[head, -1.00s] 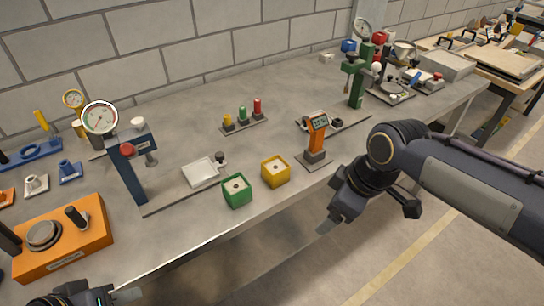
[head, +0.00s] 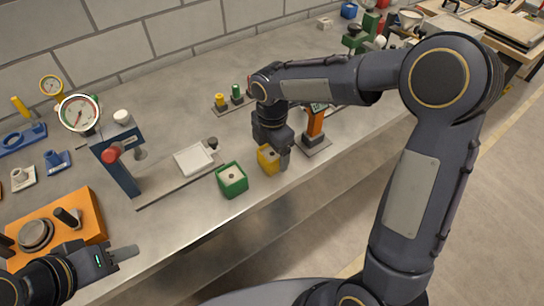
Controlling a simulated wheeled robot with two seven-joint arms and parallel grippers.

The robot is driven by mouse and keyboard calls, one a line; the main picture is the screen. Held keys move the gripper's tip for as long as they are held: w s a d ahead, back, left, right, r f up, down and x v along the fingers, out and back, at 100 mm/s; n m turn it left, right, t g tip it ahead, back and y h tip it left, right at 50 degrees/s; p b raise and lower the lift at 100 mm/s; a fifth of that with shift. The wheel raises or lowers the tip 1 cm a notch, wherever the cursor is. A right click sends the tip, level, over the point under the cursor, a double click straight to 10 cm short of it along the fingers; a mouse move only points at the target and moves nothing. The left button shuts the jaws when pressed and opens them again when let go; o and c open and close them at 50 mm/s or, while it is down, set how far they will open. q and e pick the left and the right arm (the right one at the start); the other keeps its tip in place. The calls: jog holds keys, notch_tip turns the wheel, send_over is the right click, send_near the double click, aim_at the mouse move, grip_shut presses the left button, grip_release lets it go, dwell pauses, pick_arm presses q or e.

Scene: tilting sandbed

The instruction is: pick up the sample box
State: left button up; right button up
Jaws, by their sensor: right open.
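Two small open boxes stand side by side near the front edge of the table: a green box (head: 232,181) and a yellow box (head: 265,160). I cannot tell from the picture which one is the sample box. My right gripper (head: 276,160) points down at the yellow box, its fingers open and close around or beside it. The gripper hides part of the yellow box's right side, and contact is unclear. My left gripper (head: 122,254) is low at the left, in front of the table edge, away from both boxes; its jaw gap does not show clearly.
An orange digital device (head: 314,122) stands just right of my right gripper. A white tray (head: 193,160) and a blue gauge stand (head: 119,165) are left of the boxes. An orange block (head: 85,215) lies near my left gripper. Bare table lies behind the tray.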

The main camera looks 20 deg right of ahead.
notch_tip(320, 180, down, 2)
jog(key=shift+f, duration=0.15)
jog(key=c, duration=1.2)
jog(key=shift+r, duration=0.2)
